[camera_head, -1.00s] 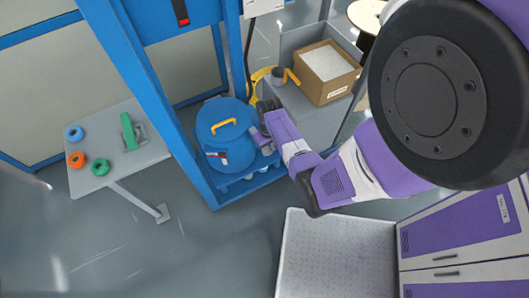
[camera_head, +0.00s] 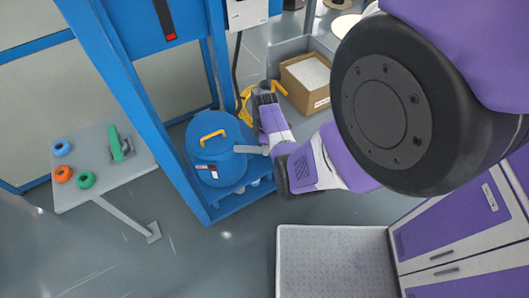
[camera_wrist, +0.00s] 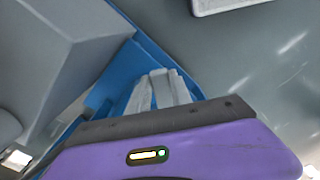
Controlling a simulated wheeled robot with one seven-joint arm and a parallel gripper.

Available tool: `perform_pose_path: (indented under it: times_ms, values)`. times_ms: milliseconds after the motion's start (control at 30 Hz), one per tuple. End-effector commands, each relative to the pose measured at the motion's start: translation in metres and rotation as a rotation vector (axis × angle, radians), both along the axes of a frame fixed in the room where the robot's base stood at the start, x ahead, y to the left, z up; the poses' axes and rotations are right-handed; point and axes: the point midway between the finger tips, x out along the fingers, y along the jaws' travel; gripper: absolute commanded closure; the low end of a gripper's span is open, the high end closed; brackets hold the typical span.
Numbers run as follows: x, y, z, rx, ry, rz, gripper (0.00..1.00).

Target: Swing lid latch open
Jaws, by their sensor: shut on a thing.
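A blue drum-shaped vessel (camera_head: 214,165) with a round blue lid (camera_head: 208,132) and a yellow handle (camera_head: 213,136) stands on the blue machine's lower shelf. My gripper (camera_head: 242,149) reaches its right side from the right, just below the lid's edge. A pale grey bar runs between the vessel and my purple wrist. I cannot tell where fingers end and latch begins. In the wrist view, my gripper (camera_wrist: 160,80) shows as pale grey prongs close together, with blue surfaces behind them. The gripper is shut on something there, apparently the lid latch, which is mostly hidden.
The blue machine frame (camera_head: 150,110) stands close on the left. A small grey table (camera_head: 130,165) holds coloured rings and a green-handled tool. A cardboard box (camera_head: 306,78) sits behind my arm. A grey platform (camera_head: 335,262) and white-purple cabinets (camera_head: 440,235) lie in front and right.

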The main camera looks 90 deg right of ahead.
Motion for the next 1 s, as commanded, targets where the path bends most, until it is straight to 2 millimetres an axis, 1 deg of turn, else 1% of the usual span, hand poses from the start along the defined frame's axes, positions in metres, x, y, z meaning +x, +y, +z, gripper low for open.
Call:
perform_pose_path:
  times_ms: [100,300,500,700,1000]
  values:
    - [0.001,-0.01,-0.002,-0.001,-0.001,0.11,1.0]
    - [0.003,-0.023,-0.002,-0.001,-0.001,0.291,1.0]
    - [0.007,-0.033,-0.001,-0.001,-0.001,0.439,1.0]
    - [0.011,-0.039,-0.001,0.0,-0.001,0.541,1.0]
    - [0.013,-0.043,0.0,-0.001,-0.001,0.607,1.0]
